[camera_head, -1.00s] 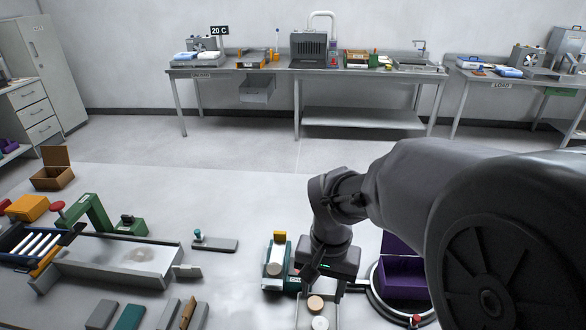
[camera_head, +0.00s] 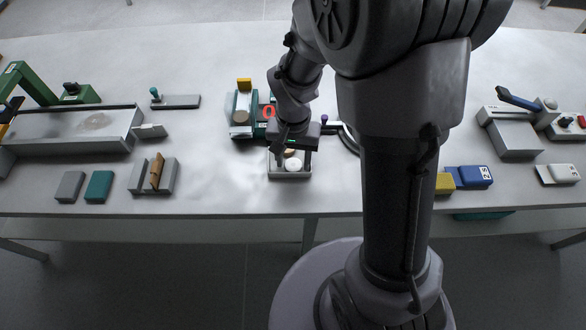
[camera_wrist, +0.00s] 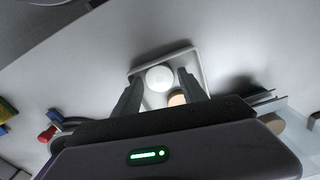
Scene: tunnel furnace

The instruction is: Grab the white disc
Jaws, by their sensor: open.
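The white disc (camera_head: 293,164) lies in a small grey tray (camera_head: 289,176) near the front of the table, below my gripper. It also shows in the wrist view (camera_wrist: 159,78), ahead of and between the two fingers. A tan disc (camera_head: 290,153) lies beside it in the same tray and is partly covered by a finger in the wrist view (camera_wrist: 176,99). My gripper (camera_head: 293,155) is open and empty, pointing down over the tray. In the wrist view its fingers (camera_wrist: 158,82) stand apart. I cannot tell the exact height of the fingertips above the disc.
A teal-based device with a tan disc (camera_head: 241,106) stands behind and left of the tray. A grey holder with a brown piece (camera_head: 156,175) is further left. Yellow and blue blocks (camera_head: 474,176) lie to the right.

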